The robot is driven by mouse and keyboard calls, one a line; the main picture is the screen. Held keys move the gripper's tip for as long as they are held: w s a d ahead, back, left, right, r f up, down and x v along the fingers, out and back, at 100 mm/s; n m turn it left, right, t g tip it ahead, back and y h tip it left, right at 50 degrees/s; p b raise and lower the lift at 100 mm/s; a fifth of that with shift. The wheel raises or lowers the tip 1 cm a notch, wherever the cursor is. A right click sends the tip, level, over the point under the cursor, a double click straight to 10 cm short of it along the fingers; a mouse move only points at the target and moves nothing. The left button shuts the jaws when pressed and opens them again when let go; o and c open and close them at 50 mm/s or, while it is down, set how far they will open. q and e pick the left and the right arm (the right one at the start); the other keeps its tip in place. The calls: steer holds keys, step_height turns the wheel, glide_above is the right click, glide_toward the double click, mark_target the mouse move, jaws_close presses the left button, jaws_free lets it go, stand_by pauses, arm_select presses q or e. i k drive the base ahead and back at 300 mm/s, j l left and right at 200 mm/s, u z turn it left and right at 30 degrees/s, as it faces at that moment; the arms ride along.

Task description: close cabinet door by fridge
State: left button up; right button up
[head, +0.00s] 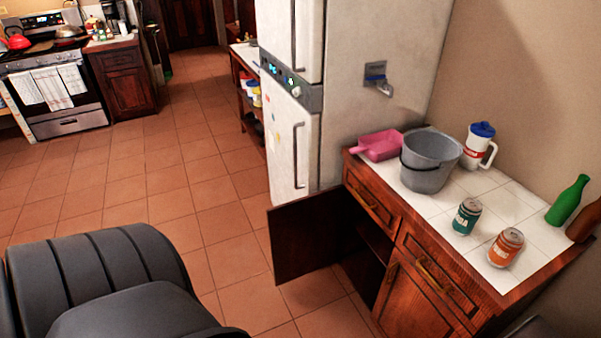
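The open cabinet door (312,236) is a dark wood panel on the base cabinet (420,299) right beside the fridge. It is hinged on the fridge side and swings out into the room, leaving the dark cabinet interior (372,262) showing. The white fridge (345,85) stands behind the door, with its handles facing left. Neither of my grippers is in view. Nothing is seen touching the door.
A grey bucket (430,165), pink dustpan (381,145), white pitcher (481,146), cans (467,217) and green bottle (568,200) stand on the white tiled counter (505,204). The tiled floor (228,225) left of the door is clear. A stove (55,90) is far left.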

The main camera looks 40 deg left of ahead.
mark_target(303, 232)
steer(key=j+z, duration=0.15)
steer(key=j, duration=0.55)
steer(key=j+z, duration=0.15)
steer(key=j, duration=0.55)
steer(key=j+z, duration=0.15)
steer(key=j, duration=0.55)
steer(key=k+j+z, duration=0.15)
steer(key=j, duration=0.5)
steer(key=j+z, duration=0.1)
steer(key=j, duration=0.35)
steer(key=k+j+z, duration=0.1)
steer(key=j, duration=0.35)
steer(key=k+j+z, duration=0.1)
steer(key=j, duration=0.35)
steer(key=j+z, duration=0.1)
steer(key=j, duration=0.35)
steer(key=k+j+z, duration=0.1)
steer(key=j, duration=0.3)
steer(key=k+j+z, duration=0.1)
steer(key=j, duration=0.35)
steer(key=k+j, duration=0.15)
steer(key=k, duration=0.3)
steer(key=k+j, duration=0.2)
steer(key=k, duration=0.2)
